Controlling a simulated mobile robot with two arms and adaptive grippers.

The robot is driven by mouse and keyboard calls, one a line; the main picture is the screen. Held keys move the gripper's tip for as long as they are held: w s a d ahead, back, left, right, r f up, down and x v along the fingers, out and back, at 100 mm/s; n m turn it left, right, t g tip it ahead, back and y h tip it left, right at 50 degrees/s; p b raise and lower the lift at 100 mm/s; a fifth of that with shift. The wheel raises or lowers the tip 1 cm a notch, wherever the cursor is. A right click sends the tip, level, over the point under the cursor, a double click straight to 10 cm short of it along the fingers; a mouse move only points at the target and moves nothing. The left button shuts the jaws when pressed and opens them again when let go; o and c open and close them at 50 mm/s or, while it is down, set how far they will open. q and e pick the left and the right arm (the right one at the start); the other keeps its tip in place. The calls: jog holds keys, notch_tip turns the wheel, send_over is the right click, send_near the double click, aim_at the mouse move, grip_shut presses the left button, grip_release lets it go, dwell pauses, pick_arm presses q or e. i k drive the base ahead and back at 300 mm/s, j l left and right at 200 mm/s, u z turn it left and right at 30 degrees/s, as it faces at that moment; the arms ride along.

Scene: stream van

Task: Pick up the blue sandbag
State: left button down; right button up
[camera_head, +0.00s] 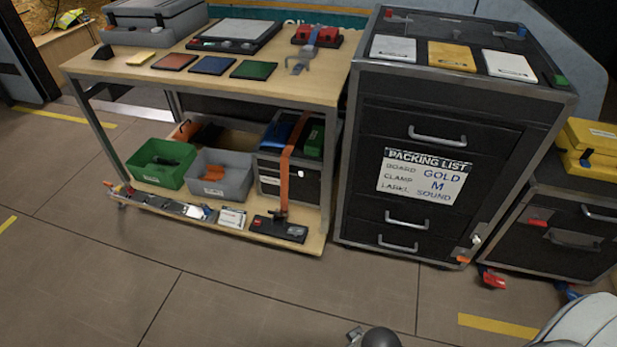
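A blue object (279,134), which may be the blue sandbag, lies on top of a small dark drawer box on the table's lower shelf. An orange strap (288,155) hangs down in front of it, and a green object (313,142) lies to its right. The tabletop overhangs it and shadows part of it. A flat blue square (212,65) also lies on the tabletop between a dark red one (174,61) and a green one (253,70). Neither gripper can be made out; only parts that may be mine show at the bottom edge.
A green bin (143,179) and a grey bin (233,190) stand left of the drawer box. A black cabinet (362,229) with a packing list (424,177) stands close on the right. A black device (279,231) lies at the shelf's front. The floor in front is clear.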

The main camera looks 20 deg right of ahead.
aim_at(276, 135)
jog(key=i+j, duration=0.15)
jog(key=i+j+z, duration=0.7)
jog(key=k+l, duration=0.05)
jog(key=k, duration=0.05)
